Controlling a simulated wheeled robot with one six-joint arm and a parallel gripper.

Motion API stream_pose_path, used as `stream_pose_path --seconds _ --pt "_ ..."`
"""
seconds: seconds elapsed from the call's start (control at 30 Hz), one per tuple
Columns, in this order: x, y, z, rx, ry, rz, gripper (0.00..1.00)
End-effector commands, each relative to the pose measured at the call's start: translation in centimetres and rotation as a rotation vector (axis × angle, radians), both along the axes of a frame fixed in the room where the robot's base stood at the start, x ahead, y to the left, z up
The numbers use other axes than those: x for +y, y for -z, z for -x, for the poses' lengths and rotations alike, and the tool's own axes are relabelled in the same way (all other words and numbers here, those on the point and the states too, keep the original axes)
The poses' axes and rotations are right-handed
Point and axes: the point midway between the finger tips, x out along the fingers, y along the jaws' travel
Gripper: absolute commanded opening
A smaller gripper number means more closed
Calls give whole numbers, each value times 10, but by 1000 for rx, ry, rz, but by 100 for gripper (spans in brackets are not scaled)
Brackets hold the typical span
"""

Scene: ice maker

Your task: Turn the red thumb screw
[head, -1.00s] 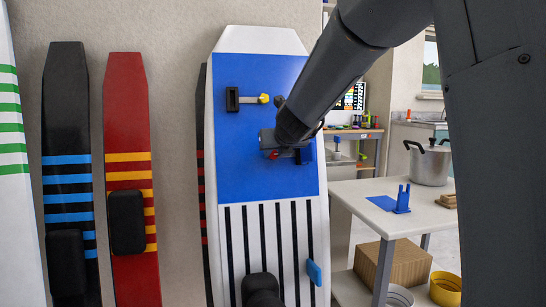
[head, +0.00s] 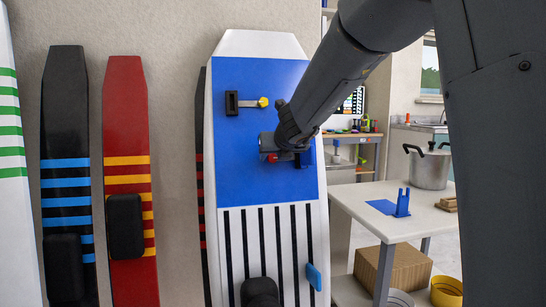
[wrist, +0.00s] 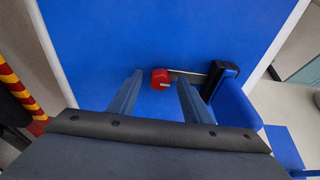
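The red thumb screw (wrist: 160,78) sits in front of a blue panel (wrist: 95,40), at the end of a thin metal rod (wrist: 186,71). My gripper (wrist: 160,82) is open in the wrist view, with one finger on each side of the screw. Gaps show between the screw and both fingers in that view; its depth relative to the fingertips is hard to tell. In the head view, a small red part (head: 272,158) shows beside my wrist at the blue panel (head: 235,175). My arm covers most of the gripper there.
A black holder (wrist: 218,78) and blue block (wrist: 236,106) stand close right of my fingers. Another black fixture (head: 232,102) with a yellow knob (head: 263,102) is higher on the board. Skis (head: 127,170) lean at left; a white table (head: 375,230) with a pot (head: 429,167) stands at right.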

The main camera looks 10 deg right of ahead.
Motion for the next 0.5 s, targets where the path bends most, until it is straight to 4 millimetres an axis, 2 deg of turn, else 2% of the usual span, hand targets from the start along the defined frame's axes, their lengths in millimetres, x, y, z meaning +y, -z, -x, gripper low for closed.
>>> stream_pose_path --seconds 0.17,0.5 --pt "0 -4 5 -1 0 0 45" --pt "0 -29 51 -1 0 0 45"
